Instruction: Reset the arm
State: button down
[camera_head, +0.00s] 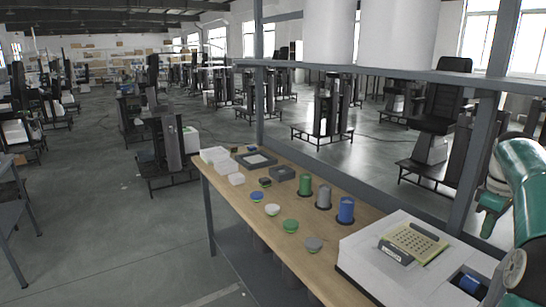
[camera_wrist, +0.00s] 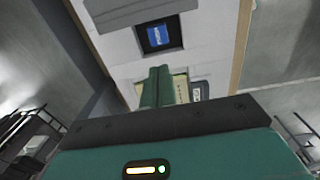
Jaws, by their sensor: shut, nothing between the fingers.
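My gripper (camera_wrist: 159,72) shows in the wrist view as two green fingers pressed together, with nothing between them. It is over or near a white box (camera_wrist: 205,52) with a pale yellow panel (camera_wrist: 181,90), which the fingers partly cover. A blue piece (camera_wrist: 157,36) sits in a dark square slot in that box, beyond the fingertips. In the head view, my green and white arm (camera_head: 527,180) is at the right edge. I cannot make out the fingers clearly there.
The white box (camera_head: 360,257) stands at the near end of a wooden workbench (camera_head: 335,284). Green, grey and blue cylinders (camera_head: 346,209) and several small coloured pieces stand on the bench. A grey upright post (camera_head: 482,150) and a shelf rise behind it. Open floor (camera_head: 110,230) lies to the left.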

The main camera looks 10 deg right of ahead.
jog(key=a+r+m+t+h, duration=0.1)
jog(key=a+r, duration=0.1)
jog(key=a, duration=1.2)
jog(key=a+r+m+t+h, duration=0.1)
jog(key=a+r, duration=0.1)
jog(key=a, duration=1.2)
jog(key=s+a+f+m+t+y, duration=0.1)
jog(key=s+a+f, duration=0.3)
jog(key=s+a, duration=0.3)
jog(key=s+a+f+m+t+y, duration=0.1)
jog(key=s+a+f+t, duration=0.1)
jog(key=s+a+f, duration=0.3)
jog(key=s+a, duration=0.3)
jog(key=a, duration=0.2)
jog(key=shift+s+m+t, duration=0.25)
jog(key=shift+m+t, duration=0.05)
